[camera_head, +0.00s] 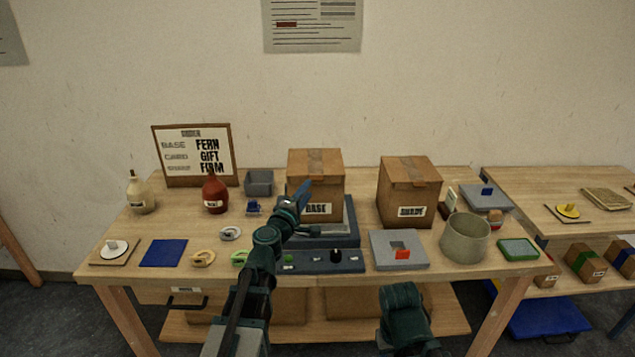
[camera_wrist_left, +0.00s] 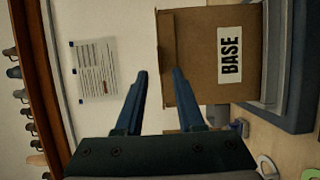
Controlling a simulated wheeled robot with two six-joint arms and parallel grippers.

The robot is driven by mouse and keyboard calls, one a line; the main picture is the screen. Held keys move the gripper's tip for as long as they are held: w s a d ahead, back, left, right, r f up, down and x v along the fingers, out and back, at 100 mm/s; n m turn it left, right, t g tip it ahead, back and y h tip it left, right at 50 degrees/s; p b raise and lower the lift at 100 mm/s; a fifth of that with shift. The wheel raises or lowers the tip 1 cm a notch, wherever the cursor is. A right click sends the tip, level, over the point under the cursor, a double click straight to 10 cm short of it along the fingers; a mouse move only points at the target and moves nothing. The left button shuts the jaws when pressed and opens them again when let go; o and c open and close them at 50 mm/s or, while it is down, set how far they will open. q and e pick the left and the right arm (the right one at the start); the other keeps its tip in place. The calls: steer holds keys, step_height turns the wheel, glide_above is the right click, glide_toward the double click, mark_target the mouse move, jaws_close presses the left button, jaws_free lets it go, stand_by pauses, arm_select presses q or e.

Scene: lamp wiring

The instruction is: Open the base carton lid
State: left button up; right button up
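The base carton (camera_head: 314,175) is a brown box labelled BASE, standing on a dark grey stand. Its top (camera_head: 314,160) looks closed, with a tape strip across it. My left gripper (camera_head: 305,189) is at the carton's front left and hides part of its front face. In the left wrist view my left gripper (camera_wrist_left: 160,73) is open and empty. One finger overlaps the lid-side edge of the base carton (camera_wrist_left: 212,80); whether it touches cannot be told. My right arm shows only at the bottom of the head view; its gripper is not visible.
The shade carton (camera_head: 409,190) stands to the right. A red bottle (camera_head: 215,194) and a grey bin (camera_head: 259,182) are to the left. A sign (camera_head: 194,155) stands behind.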

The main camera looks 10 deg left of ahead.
arm_select(q)
steer(key=w, duration=0.5)
steer(key=shift+w+d, duration=0.3)
jaws_close()
stand_by(1.0)
